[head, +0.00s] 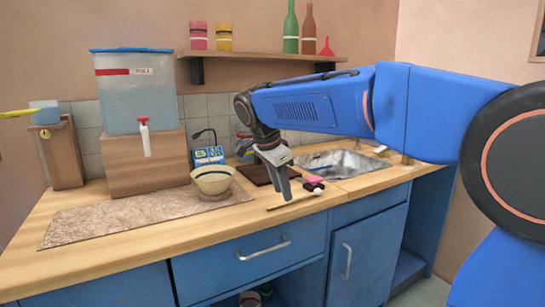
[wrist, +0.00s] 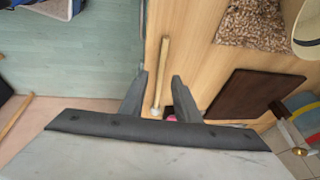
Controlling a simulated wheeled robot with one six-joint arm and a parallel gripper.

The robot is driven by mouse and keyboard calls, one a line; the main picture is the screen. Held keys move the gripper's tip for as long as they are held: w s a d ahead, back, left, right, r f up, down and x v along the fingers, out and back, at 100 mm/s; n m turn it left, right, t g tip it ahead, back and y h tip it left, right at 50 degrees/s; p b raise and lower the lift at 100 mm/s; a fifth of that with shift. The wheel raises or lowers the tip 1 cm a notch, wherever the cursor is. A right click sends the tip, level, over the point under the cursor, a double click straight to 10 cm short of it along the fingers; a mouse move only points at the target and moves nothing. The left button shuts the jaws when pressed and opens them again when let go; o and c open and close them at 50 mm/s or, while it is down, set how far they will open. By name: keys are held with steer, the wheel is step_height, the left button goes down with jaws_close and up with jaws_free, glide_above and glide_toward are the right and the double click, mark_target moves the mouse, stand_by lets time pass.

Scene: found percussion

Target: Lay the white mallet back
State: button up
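The white mallet, a thin wooden stick (head: 290,205) with a small white ball head, lies near the front edge of the wooden counter. In the wrist view the mallet (wrist: 163,66) runs between my fingers in the picture, with its white head toward my palm. My gripper (head: 287,199) points down just over the stick. In the wrist view my gripper (wrist: 159,77) is open, with a clear gap on both sides of the stick. A small dark and pink item (head: 314,180) sits behind the white head; it is partly hidden by my gripper in the wrist view.
A dark brown board (head: 256,174) lies behind my gripper. A pale bowl (head: 213,180) stands on a speckled mat (head: 110,218) to the left. A sink (head: 345,163) is to the right. The counter's front edge is close to the mallet.

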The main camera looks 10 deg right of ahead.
steer(key=v, duration=1.4)
steer(key=shift+a, duration=0.1)
steer(key=s+d+f+n+y, duration=0.2)
steer(key=s+d+f+n, duration=0.5)
steer(key=s+d+f, duration=0.45)
steer(key=s+d+f+n+t, duration=0.1)
steer(key=s+d+f+n, duration=0.1)
steer(key=s+f, duration=0.6)
steer(key=s+d+f+n+t+y, duration=0.1)
steer(key=s+d+f+n, duration=0.1)
steer(key=s+f+n, duration=0.3)
steer(key=s+f, duration=0.3)
steer(key=f, duration=0.2)
steer(key=shift+s+d+f+n, duration=0.15)
steer(key=shift+s+f+n, duration=0.05)
steer(key=shift+n, duration=0.1)
